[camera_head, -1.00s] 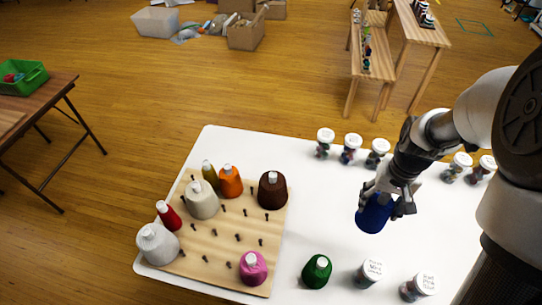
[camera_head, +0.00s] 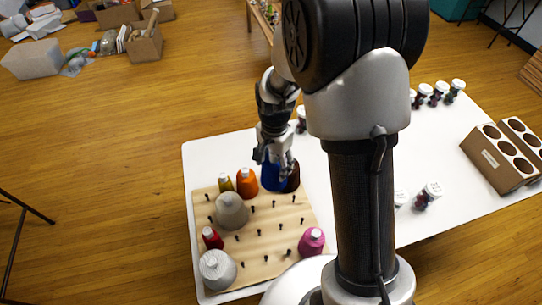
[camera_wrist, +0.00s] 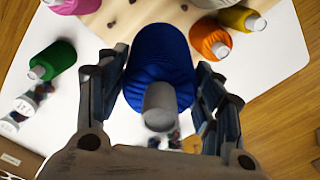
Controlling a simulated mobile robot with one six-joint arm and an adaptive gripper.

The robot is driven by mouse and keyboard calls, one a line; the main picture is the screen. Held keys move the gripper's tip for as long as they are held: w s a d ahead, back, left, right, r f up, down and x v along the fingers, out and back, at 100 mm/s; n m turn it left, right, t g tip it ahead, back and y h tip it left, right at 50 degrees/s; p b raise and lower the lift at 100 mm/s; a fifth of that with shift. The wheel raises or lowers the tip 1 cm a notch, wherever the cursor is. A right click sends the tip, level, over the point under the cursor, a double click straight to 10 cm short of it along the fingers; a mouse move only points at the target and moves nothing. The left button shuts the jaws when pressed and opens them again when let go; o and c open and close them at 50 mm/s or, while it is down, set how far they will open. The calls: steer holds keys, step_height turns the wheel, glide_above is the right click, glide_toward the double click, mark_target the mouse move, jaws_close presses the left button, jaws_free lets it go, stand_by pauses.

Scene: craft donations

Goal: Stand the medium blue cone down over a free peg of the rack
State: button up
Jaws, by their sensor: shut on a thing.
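The blue cone (camera_head: 270,174) is held in my gripper (camera_head: 274,160) at the back edge of the peg rack (camera_head: 262,262). In the wrist view the blue cone (camera_wrist: 160,62) sits between both fingers of my gripper (camera_wrist: 163,90), its grey tip toward the camera. Whether the blue cone's base touches the rack or a peg is hidden.
On the rack also stand an olive cone (camera_head: 226,183), a grey cone (camera_head: 231,211), a red cone (camera_head: 212,239), a white cone (camera_head: 217,269) and a pink cone (camera_head: 312,241). A green cone (camera_wrist: 52,61) shows in the wrist view. Jars and a brown holed box (camera_head: 500,158) are at right.

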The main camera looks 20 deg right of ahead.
steer(key=shift+d+f+m, duration=0.1)
steer(key=shift+d+m, duration=0.1)
steer(key=shift+m, duration=0.2)
step_height(320, 180, down, 12)
steer(key=b, duration=0.9)
steer(key=shift+f, duration=0.25)
steer(key=shift+a+f+b, duration=0.1)
steer(key=shift+b, duration=0.2)
steer(key=shift+f+b, duration=1.95)
steer(key=shift+f, duration=0.8)
steer(key=shift+f, duration=0.25)
steer(key=o, duration=1.3)
steer(key=shift+c, duration=0.2)
